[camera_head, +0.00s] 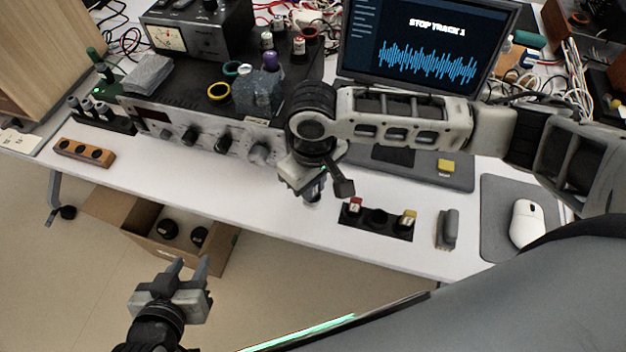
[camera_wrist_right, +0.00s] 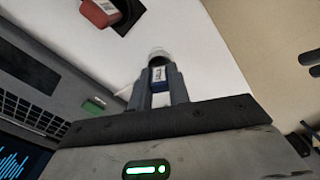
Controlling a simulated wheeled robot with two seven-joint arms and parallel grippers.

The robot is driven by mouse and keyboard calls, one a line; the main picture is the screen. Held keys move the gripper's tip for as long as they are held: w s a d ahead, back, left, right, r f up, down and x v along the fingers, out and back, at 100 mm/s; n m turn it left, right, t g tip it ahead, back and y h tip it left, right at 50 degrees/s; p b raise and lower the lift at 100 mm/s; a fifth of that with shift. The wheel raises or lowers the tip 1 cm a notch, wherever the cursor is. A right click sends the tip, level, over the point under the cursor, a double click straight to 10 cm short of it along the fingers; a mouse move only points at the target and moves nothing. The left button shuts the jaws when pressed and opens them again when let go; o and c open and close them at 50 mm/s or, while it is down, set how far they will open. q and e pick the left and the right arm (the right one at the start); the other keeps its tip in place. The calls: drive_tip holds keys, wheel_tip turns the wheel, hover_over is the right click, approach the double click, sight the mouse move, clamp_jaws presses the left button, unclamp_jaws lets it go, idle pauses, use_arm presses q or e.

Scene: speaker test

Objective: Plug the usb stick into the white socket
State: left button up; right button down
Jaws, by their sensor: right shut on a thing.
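My right gripper (camera_head: 313,188) is low over the white table, left of the black holder. In the right wrist view its fingers (camera_wrist_right: 158,82) are shut on a small stick with a blue and white label (camera_wrist_right: 158,73), which I take for the usb stick. A pale round piece (camera_wrist_right: 159,54) is right at the fingertips and may be the white socket. I cannot tell whether the stick is in it, as the fingers hide the contact. My left gripper (camera_head: 187,267) is open and empty, in front of the table.
The black holder (camera_head: 377,221) carries a red-capped piece (camera_head: 355,204) and a yellow-capped piece (camera_head: 408,217). A grey upright block (camera_head: 448,228) and a mouse (camera_head: 526,223) are further right. An amplifier (camera_head: 195,133) stands behind left. A cardboard box (camera_head: 160,222) is below the table's front edge.

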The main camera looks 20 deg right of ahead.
idle(0.3)
drive_tip(key=c, duration=0.8)
unclamp_jaws()
drive_tip(key=shift+c, duration=0.2)
drive_tip(key=shift+r+p, duration=0.95)
drive_tip(key=shift+p, duration=0.25)
wheel_tip(320, 180, up, 3)
drive_tip(key=p, duration=0.3)
drive_tip(key=shift+f, duration=0.15)
drive_tip(key=shift+r+p, duration=0.25)
drive_tip(key=shift+p, duration=0.25)
use_arm(q)
drive_tip(key=shift+s+a+r+g+y, duration=0.25)
drive_tip(key=shift+a+r+g+y, duration=0.05)
drive_tip(key=shift+a+r, duration=0.55)
